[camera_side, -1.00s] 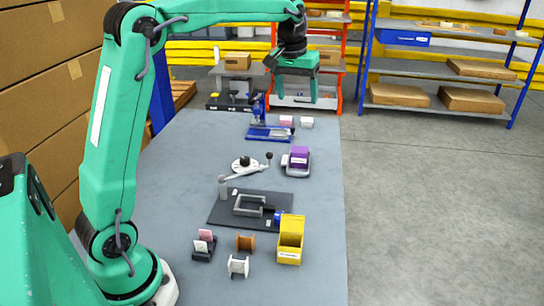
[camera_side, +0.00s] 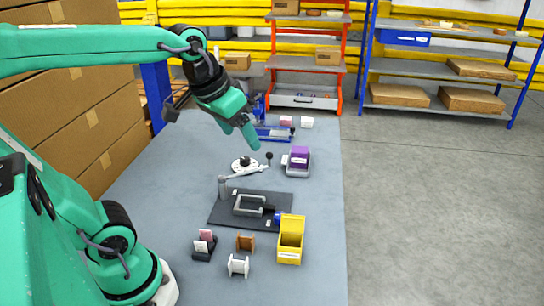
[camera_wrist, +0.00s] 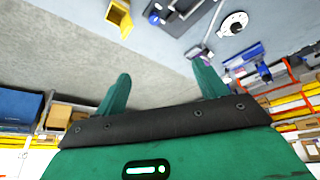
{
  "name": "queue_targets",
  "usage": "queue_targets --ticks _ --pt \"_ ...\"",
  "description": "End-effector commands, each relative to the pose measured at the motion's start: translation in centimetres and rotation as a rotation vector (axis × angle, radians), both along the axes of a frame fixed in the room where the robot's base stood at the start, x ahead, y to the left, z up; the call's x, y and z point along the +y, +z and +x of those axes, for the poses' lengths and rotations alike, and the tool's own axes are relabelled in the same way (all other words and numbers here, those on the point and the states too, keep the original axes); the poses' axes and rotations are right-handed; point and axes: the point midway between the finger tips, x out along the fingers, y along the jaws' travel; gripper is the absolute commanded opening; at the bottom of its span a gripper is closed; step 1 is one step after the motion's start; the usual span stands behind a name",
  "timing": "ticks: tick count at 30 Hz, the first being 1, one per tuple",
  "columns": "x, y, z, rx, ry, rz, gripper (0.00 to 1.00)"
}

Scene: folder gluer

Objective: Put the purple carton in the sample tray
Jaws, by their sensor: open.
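The purple carton (camera_side: 299,156) stands upright in or on a small grey holder (camera_side: 294,171) near the right edge of the table. I cannot tell whether this holder is the sample tray, and no other tray is clearly marked. My gripper (camera_side: 252,138) hangs tilted above the table, to the left of the carton and apart from it. In the wrist view my gripper (camera_wrist: 162,72) has its two fingers wide apart with nothing between them. The carton's spot there is beside the right fingertip, small and partly hidden.
A yellow bin (camera_side: 290,240) stands near the front right. A black plate (camera_side: 225,212) with a grey clamp, a white round fixture (camera_side: 243,164) with a lever, and a blue fixture (camera_side: 270,133) are on the table. A white block (camera_side: 307,122) and a pink block (camera_side: 286,120) stand behind.

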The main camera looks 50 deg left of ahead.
Motion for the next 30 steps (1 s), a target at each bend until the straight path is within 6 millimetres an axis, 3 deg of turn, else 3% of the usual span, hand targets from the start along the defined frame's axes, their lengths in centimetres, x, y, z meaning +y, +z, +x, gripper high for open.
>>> queue_targets --ticks 3,10,30 --pt "-0.6 -1.4 -2.6 -0.029 -0.042 0.013 0.72" --pt "-1.1 -3.7 -5.4 -0.063 -0.094 0.029 0.72" --pt "-1.2 -4.3 -5.9 -0.069 -0.105 0.032 0.72"
